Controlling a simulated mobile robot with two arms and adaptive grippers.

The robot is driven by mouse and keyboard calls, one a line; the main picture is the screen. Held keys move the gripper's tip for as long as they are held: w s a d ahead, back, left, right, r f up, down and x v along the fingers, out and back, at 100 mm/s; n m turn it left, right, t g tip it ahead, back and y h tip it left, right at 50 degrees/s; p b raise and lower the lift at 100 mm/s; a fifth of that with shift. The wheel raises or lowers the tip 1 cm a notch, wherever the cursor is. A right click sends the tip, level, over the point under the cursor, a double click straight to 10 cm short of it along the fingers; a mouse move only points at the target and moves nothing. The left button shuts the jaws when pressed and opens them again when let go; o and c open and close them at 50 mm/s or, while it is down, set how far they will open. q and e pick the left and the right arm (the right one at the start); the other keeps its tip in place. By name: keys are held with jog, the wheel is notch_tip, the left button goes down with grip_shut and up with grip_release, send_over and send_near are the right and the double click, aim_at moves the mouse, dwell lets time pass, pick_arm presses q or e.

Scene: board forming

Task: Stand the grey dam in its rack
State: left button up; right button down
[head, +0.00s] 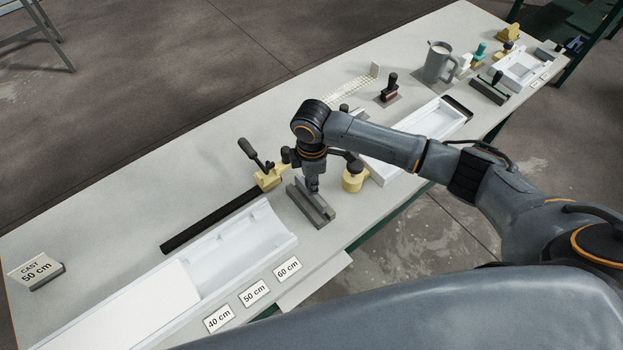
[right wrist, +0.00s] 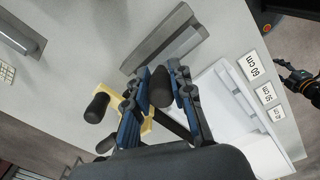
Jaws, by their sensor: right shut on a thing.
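My right gripper (head: 313,188) points straight down over a grey slotted block, the rack (head: 324,214), near the table's front edge. In the right wrist view the fingers (right wrist: 165,80) are closed around a dark rounded handle, which I take as that of the grey dam (head: 296,196). The dam's body is at the rack, largely hidden by the gripper and hard to tell from the rack's grey walls. I cannot tell how deep it sits. The rack also shows in the right wrist view (right wrist: 150,55). My left gripper (right wrist: 300,82) shows small at that view's right edge, apart from everything.
A long white trough (head: 245,245) lies left of the rack. A yellow clamp (head: 268,180) with a black bar (head: 210,220) lies behind it. A round yellow piece (head: 354,181) stands close on the right. Number cards (head: 254,293) line the front edge.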

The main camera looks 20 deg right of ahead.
jog(key=shift+p, duration=0.35)
dwell(0.6)
jog(key=shift+f+b, duration=0.85)
jog(key=shift+f, duration=1)
jog(key=c, duration=1.1)
grip_release()
jog(key=shift+r, duration=0.1)
notch_tip(320, 180, up, 12)
jog(key=shift+f, duration=0.1)
